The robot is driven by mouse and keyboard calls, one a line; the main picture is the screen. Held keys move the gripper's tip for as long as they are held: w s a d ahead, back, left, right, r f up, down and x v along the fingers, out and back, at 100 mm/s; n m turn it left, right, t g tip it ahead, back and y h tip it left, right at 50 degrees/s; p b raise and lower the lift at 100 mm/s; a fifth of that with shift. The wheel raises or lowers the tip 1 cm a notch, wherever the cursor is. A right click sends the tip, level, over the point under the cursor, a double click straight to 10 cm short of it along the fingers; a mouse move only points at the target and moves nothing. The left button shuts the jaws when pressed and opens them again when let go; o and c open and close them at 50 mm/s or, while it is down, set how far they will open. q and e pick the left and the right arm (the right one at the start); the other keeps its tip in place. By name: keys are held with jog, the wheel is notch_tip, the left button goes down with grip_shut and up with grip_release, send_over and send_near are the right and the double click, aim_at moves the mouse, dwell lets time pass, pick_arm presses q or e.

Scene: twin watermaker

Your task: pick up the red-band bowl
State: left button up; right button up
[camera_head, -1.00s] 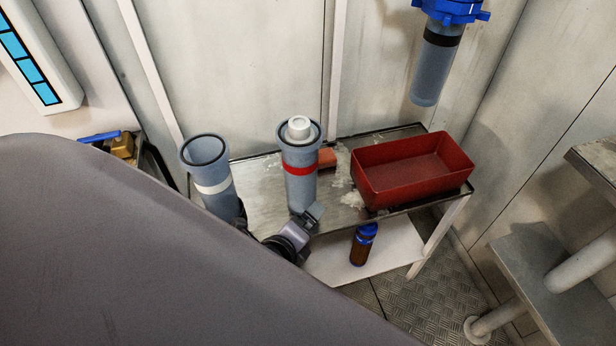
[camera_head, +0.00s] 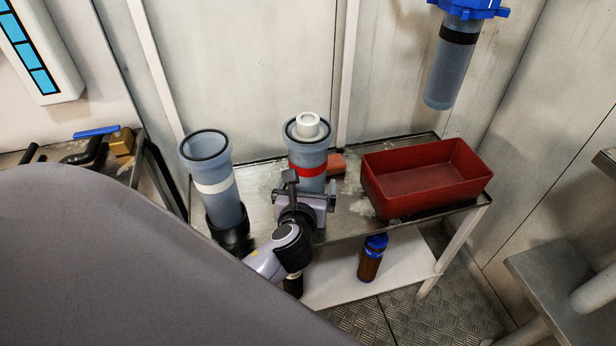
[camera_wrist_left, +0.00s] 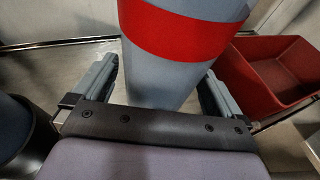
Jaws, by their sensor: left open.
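The red-band bowl (camera_head: 308,160) is a tall grey-blue cylinder with a red band and a white cap-like piece in its top. It stands upright on the metal table. My left gripper (camera_head: 309,192) is at its near side, low on it, below the band. In the left wrist view the bowl (camera_wrist_left: 165,75) rises between the two open fingers of my left gripper (camera_wrist_left: 157,90), one on each side. I cannot tell whether either finger touches it. The bowl's lower part is hidden behind the gripper in the head view. My right gripper is not in view.
A white-band bowl (camera_head: 212,185) stands close on the left in a black base. A brown bottle (camera_head: 372,262) stands on the lower shelf.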

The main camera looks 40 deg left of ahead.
pick_arm(q)
jog(key=shift+w+a+f, duration=0.2)
jog(key=shift+w+a, duration=0.1)
jog(key=shift+w, duration=0.35)
jog(key=shift+r, duration=0.1)
jog(key=c, duration=1)
jog(key=shift+r, duration=0.1)
